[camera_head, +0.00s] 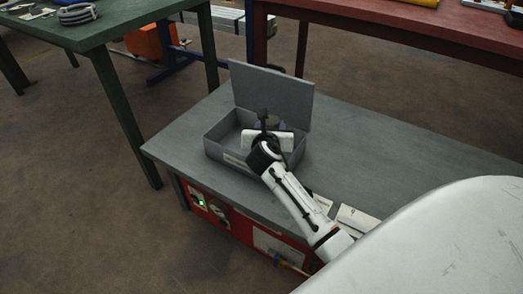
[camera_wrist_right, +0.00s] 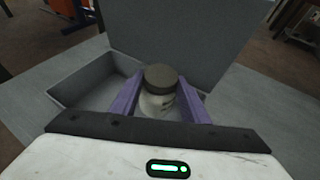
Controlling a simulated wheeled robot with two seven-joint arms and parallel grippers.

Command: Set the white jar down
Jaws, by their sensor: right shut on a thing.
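The white jar (camera_wrist_right: 157,103) has a dark grey lid and stands upright between the two purple fingers of my right gripper (camera_wrist_right: 160,108). The gripper is shut on it. In the head view my right gripper (camera_head: 270,126) is over the open grey box (camera_head: 213,140), whose lid stands up at the back. The jar is mostly hidden there behind the gripper. I cannot tell whether the jar touches the box floor. The left gripper is not in view.
The box sits on a grey-topped bench (camera_head: 365,150) with free room to the right. Papers (camera_head: 355,219) lie near its front edge. A green table (camera_head: 105,28) stands at the left and a red table (camera_head: 420,35) at the back.

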